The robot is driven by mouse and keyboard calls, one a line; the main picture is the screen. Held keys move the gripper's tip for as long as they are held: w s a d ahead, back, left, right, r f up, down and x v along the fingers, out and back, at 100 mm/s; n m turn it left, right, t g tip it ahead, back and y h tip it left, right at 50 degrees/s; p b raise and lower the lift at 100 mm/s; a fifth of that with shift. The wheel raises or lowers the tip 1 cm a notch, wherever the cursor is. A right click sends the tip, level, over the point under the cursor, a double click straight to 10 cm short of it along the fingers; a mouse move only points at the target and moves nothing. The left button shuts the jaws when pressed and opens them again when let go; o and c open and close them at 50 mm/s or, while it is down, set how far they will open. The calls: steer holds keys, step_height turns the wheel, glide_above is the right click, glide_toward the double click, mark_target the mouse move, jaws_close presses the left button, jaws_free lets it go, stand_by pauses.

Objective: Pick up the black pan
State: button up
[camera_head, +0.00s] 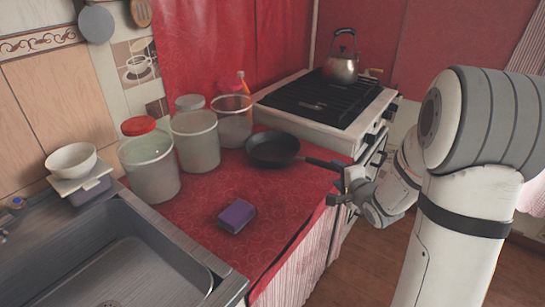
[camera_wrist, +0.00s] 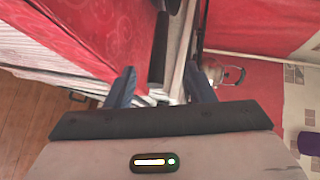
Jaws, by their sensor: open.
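The black pan (camera_head: 273,149) sits on the red oilcloth counter against the stove's left side, its handle pointing right toward the counter's front edge. My gripper (camera_head: 341,184) is at the handle's end, open. In the wrist view the dark handle (camera_wrist: 158,48) runs between and beyond the two fingers of my gripper (camera_wrist: 161,82), nearer the top of the picture. I cannot tell whether a finger touches it.
The white stove (camera_head: 345,138) carries a kettle (camera_head: 341,66). Several lidded jars (camera_head: 150,168) stand behind and left of the pan. A purple sponge (camera_head: 237,215) lies in front on the cloth (camera_head: 285,200). A metal sink (camera_head: 130,270) is at the lower left.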

mark_target(324, 165)
steer(key=shift+m+y, duration=0.5)
steer(key=shift+y, duration=0.2)
steer(key=x, duration=0.5)
steer(key=b+x, duration=0.1)
steer(key=x, duration=0.2)
steer(key=shift+w+a+f, duration=0.1)
steer(key=shift+w+f, duration=0.15)
steer(key=shift+f, duration=0.1)
steer(key=shift+c, duration=0.2)
jaws_close()
steer(key=shift+r, duration=0.15)
stand_by(0.3)
